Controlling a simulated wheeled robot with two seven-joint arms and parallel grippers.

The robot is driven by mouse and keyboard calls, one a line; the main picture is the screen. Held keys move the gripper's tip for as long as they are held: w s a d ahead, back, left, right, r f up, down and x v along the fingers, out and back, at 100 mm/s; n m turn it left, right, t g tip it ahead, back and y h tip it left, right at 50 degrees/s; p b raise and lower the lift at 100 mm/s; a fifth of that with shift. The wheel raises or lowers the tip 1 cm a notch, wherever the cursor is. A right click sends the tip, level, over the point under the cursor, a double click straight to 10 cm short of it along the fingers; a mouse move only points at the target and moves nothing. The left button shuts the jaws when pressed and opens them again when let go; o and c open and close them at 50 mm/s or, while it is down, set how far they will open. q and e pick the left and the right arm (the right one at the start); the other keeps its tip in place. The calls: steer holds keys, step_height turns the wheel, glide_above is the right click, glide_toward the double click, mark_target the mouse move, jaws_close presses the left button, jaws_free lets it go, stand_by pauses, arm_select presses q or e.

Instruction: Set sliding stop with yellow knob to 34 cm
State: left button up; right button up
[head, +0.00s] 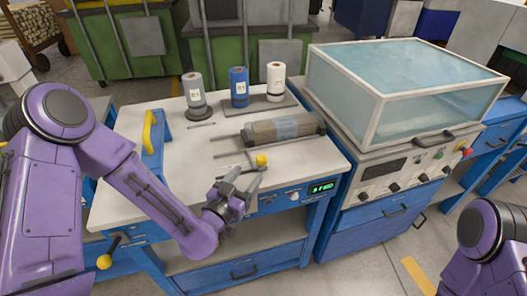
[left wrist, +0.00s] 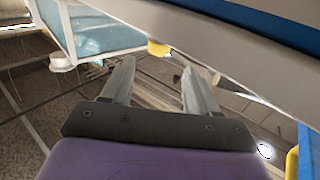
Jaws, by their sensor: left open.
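The yellow knob (head: 261,160) of the sliding stop shows near the front edge of the light worktop, beside thin metal rods. My left gripper (head: 246,178) is open and empty just in front of and below it, with the fingers pointing towards it. In the left wrist view the yellow knob (left wrist: 158,48) shows beyond the gap between the open fingertips (left wrist: 158,68), apart from them. The stop's body and any scale cannot be made out. My right gripper is out of view; only part of my right arm shows at lower right.
A wrapped roll (head: 285,129) lies behind the knob. Several upright rolls (head: 239,88) stand at the back. A blue device with a yellow handle (head: 148,131) is at left. A clear-lidded machine (head: 400,85) stands right. A green display (head: 322,187) is on the front, its digits unclear.

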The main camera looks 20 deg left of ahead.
mark_target(259, 162)
arm_select(q)
steer(key=w, duration=0.2)
steer(key=w+d+p, duration=0.1)
steer(key=w, duration=0.2)
steer(key=w+d+p, duration=0.1)
steer(key=w, duration=0.2)
steer(key=shift+w+r, duration=0.1)
steer(key=shift+w, duration=0.15)
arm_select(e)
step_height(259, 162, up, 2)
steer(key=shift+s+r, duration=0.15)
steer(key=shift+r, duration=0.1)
arm_select(q)
steer(key=shift+c, duration=0.2)
